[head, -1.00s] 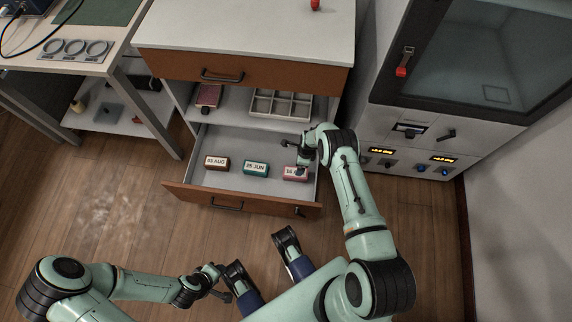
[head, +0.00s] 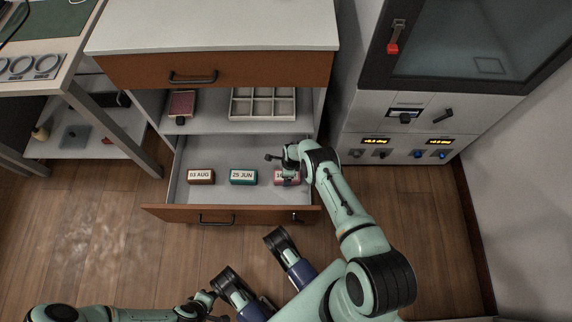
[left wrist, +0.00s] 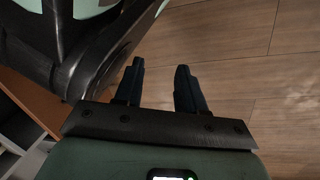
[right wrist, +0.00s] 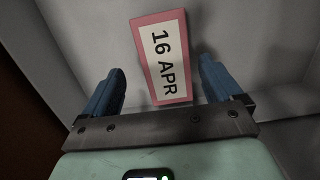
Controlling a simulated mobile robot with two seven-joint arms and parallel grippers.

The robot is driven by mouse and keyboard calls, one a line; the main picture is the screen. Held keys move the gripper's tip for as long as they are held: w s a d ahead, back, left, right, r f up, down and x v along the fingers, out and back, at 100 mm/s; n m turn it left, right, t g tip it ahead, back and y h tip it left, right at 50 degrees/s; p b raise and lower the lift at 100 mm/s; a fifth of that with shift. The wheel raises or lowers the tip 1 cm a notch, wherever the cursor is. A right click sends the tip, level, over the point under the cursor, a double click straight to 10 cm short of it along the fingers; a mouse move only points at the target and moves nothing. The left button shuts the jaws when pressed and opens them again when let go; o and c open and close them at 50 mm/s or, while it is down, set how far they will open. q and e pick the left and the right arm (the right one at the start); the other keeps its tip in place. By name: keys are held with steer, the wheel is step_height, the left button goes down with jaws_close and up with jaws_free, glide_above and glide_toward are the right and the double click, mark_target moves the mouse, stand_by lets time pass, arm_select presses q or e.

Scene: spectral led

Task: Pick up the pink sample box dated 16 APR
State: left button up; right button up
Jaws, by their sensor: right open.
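The pink sample box (head: 281,181) lies in the open drawer (head: 222,194), at its right end, partly hidden by my right gripper (head: 288,174). In the right wrist view the pink box (right wrist: 138,42) shows its white label reading 16 APR. There my right gripper (right wrist: 160,88) is open, with one finger on each side of the near end of the box. My left gripper (left wrist: 160,78) is open and empty over the wooden floor, away from the drawer.
A brown box (head: 201,177) labelled 03 AUG and a green box (head: 243,177) labelled 25 JUN lie left of the pink one. A shelf above holds a divided tray (head: 262,118) and a dark red book-like item (head: 181,104). A cabinet (head: 400,139) stands at right.

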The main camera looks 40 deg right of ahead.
steer(key=f+b, duration=0.2)
steer(key=f, duration=0.1)
steer(key=f+b, duration=0.1)
steer(key=shift+w+d+f, duration=0.15)
steer(key=shift+d+f, duration=0.15)
steer(key=shift+f, duration=0.25)
arm_select(q)
steer(key=s+f+g, duration=0.2)
steer(key=s+f, duration=0.1)
steer(key=s, duration=0.3)
steer(key=shift+s+a+f+g, duration=0.3)
steer(key=shift+s+a+f, duration=0.05)
steer(key=shift+a, duration=0.05)
arm_select(e)
steer(key=shift+c, duration=0.2)
steer(key=c, duration=1.2)
arm_select(q)
steer(key=shift+w, duration=0.1)
